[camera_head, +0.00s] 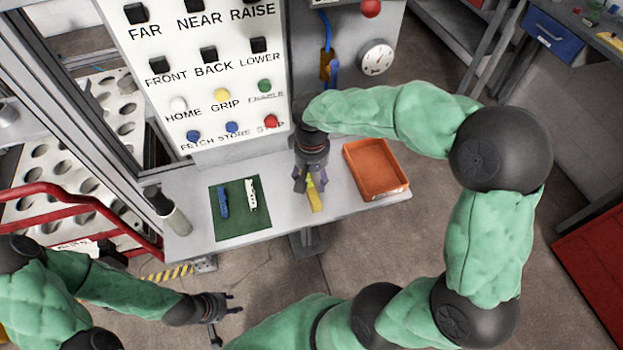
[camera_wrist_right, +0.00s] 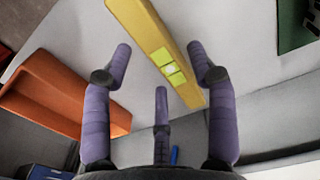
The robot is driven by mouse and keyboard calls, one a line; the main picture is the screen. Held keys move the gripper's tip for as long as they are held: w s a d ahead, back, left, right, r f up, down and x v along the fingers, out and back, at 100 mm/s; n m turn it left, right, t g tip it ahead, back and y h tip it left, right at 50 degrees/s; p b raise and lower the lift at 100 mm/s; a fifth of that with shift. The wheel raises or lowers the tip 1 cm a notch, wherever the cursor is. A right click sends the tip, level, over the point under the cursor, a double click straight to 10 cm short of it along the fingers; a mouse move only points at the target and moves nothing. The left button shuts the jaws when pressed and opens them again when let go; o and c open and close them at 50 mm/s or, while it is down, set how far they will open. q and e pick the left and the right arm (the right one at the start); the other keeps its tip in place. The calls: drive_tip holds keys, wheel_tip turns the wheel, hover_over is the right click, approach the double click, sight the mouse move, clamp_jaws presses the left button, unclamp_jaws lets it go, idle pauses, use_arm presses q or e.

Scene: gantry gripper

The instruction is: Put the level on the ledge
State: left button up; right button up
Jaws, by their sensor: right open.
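The yellow level (camera_head: 315,198) lies on the grey ledge (camera_head: 285,210), between the green mat and the orange tray, with one end near the front edge. In the right wrist view the level (camera_wrist_right: 150,35) shows its green-yellow vial, and it runs diagonally across the picture. My right gripper (camera_head: 308,186) is above the level and hides part of it in the head view. In the wrist view its purple fingers (camera_wrist_right: 162,75) are spread apart, with the level visible between and beyond them; contact cannot be told. My left gripper (camera_head: 236,303) is open and empty, low over the floor, in front of the ledge.
The orange tray (camera_head: 402,190) stands right of my right gripper. A green mat (camera_head: 238,228) with a blue and a white item lies to its left. A labelled button panel (camera_head: 205,80) rises behind the ledge. A red-railed cart (camera_head: 75,193) stands at left.

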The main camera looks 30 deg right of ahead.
sight(311, 182)
wheel_tip(311, 182, up, 10)
drive_tip(key=p, duration=0.3)
drive_tip(key=shift+f, duration=0.2)
